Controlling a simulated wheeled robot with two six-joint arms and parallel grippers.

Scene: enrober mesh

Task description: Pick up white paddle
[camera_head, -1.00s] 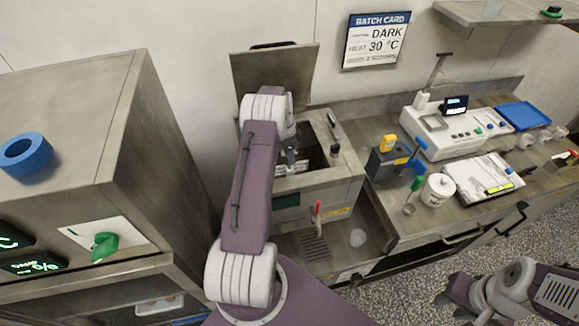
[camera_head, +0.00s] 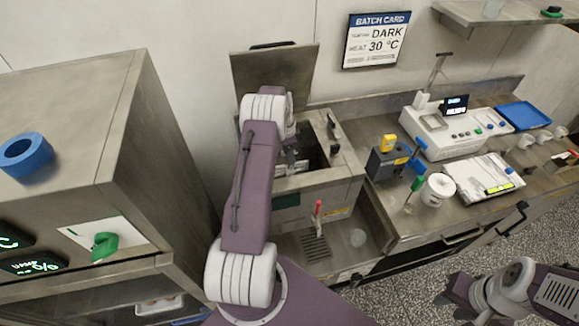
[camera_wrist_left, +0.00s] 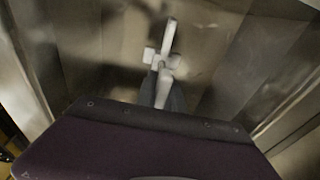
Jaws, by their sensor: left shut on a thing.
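The white paddle (camera_wrist_left: 164,62) shows in the left wrist view as a pale shaft with short cross arms, inside the metal tank (camera_head: 318,188). My left gripper (camera_wrist_left: 165,88) is shut on it. In the head view my left gripper (camera_head: 291,167) is down in the tank's opening, partly hidden by my own arm, with a small pale piece beside it. The paddle's lower end is blurred. My right gripper (camera_head: 452,300) is at the bottom right, over the floor, empty, its dark fingers apart.
The tank's lid (camera_head: 275,75) stands raised behind the opening. A tall metal cabinet (camera_head: 75,110) is close on the left. The counter at right holds a white machine (camera_head: 455,128), a white tub (camera_head: 437,190) and a blue tray (camera_head: 523,115).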

